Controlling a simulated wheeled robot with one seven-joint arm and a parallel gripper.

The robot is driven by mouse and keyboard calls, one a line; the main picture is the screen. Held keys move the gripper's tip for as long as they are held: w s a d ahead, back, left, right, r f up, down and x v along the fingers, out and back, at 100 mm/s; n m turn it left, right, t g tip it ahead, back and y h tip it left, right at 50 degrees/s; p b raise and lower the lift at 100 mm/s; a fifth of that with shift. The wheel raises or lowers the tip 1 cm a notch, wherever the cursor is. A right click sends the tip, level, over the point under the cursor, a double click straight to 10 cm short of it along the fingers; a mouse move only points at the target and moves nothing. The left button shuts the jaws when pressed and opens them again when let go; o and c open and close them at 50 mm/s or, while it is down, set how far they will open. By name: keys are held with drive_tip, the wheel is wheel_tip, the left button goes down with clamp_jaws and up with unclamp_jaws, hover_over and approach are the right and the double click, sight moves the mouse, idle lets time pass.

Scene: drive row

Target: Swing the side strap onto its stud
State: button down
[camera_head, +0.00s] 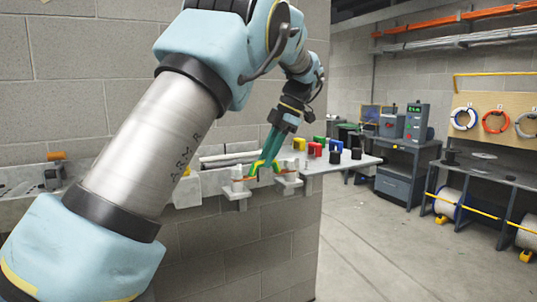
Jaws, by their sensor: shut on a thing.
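My gripper (264,165) reaches down from the right end of my arm to a pale shelf on the block wall. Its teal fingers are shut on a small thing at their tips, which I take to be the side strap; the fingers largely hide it. Yellow-green pieces (254,169) show right at the fingertips. Small white and orange fittings stand on two white brackets, a left bracket (236,193) and a right bracket (288,184), on either side of the gripper. I cannot make out the stud or whether the strap touches it.
Red, yellow, blue, green and black blocks (315,149) stand on the shelf (340,163) to the right of the gripper. An orange-topped device (55,172) is at the far left. Workbenches (402,160) and cable reels (447,204) stand at the right, with open floor (370,250) before them.

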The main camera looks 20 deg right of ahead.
drive_tip(key=shift+w, duration=0.1)
drive_tip(key=c, duration=0.7)
unclamp_jaws()
drive_tip(key=shift+c, duration=0.2)
drive_tip(key=v, duration=1)
drive_tip(key=shift+d+r, duration=0.15)
drive_tip(key=shift+r, duration=0.2)
